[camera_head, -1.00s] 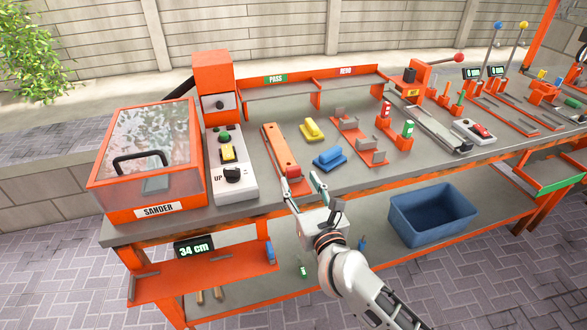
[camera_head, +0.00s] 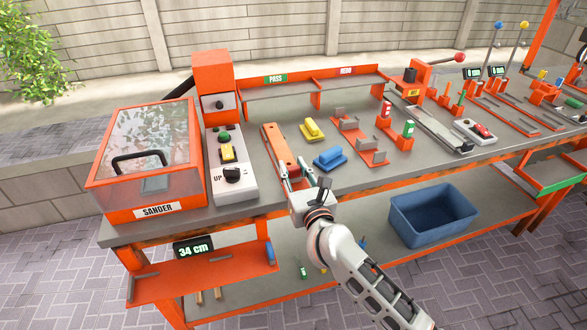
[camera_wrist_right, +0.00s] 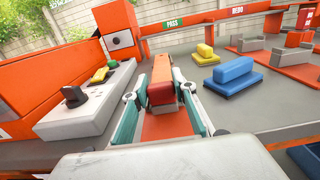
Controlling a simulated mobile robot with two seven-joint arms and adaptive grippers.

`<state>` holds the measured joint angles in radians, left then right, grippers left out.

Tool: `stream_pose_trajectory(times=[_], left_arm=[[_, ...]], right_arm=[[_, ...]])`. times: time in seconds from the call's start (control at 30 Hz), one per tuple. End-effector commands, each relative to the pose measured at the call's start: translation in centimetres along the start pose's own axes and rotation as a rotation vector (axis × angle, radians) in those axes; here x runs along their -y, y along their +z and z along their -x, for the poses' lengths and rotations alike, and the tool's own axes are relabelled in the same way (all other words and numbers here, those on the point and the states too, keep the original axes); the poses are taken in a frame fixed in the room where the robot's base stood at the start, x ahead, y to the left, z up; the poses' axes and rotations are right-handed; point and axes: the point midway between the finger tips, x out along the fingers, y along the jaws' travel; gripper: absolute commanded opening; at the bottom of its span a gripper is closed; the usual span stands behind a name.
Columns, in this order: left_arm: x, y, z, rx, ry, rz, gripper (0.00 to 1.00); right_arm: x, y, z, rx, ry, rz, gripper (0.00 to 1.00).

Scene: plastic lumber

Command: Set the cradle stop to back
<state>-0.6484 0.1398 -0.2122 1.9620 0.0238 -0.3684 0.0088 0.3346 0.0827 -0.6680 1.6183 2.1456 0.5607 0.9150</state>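The cradle is a long orange track (camera_wrist_right: 178,128) on the bench, with an orange bar (camera_head: 276,146) along it. A redder block at the bar's near end looks like the cradle stop (camera_wrist_right: 161,94); in the head view my gripper mostly hides it. My right gripper (camera_head: 293,175) is at the near end of the track. In the wrist view its green-padded fingers lie on both sides of the red block, pads seemingly against it. The stop's exact position along the track is hard to tell. My left gripper is not in view.
A control box (camera_head: 231,165) with a black knob and the sander (camera_head: 150,160) stand to the left. A yellow block (camera_head: 312,130) and a blue block (camera_head: 329,158) lie close on the right. A blue bin (camera_head: 432,215) is on the lower shelf.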

Motion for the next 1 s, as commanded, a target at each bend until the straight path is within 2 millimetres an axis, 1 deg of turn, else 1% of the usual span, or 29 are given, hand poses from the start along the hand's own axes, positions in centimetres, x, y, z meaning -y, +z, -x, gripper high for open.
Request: stream_pose_trajectory(times=[0.13, 0.3, 0.4, 0.7, 0.73, 0.77, 0.8, 1.0], left_arm=[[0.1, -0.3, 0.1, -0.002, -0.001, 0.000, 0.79], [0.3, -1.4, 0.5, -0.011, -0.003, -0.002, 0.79], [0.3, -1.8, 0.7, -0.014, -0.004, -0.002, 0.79], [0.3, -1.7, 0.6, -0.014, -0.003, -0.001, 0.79], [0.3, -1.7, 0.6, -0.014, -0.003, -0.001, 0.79], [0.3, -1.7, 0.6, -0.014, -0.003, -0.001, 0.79], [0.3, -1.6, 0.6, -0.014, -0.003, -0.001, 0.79], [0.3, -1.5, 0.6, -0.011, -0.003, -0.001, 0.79]], right_arm=[[0.0, 0.0, 0.5, 0.000, 0.000, 0.001, 0.00], [0.0, 0.1, 2.8, -0.002, 0.000, 0.003, 0.00], [0.0, 0.0, 3.6, -0.002, 0.000, 0.002, 0.00], [0.0, -0.1, 3.8, -0.002, 0.000, 0.001, 0.00], [0.0, -0.1, 3.8, -0.002, 0.000, 0.001, 0.32], [0.0, -0.1, 3.8, -0.002, 0.000, 0.001, 0.39], [0.0, -0.1, 3.8, -0.001, 0.000, 0.001, 0.44], [0.0, -0.1, 3.8, -0.001, 0.000, 0.001, 0.44]])
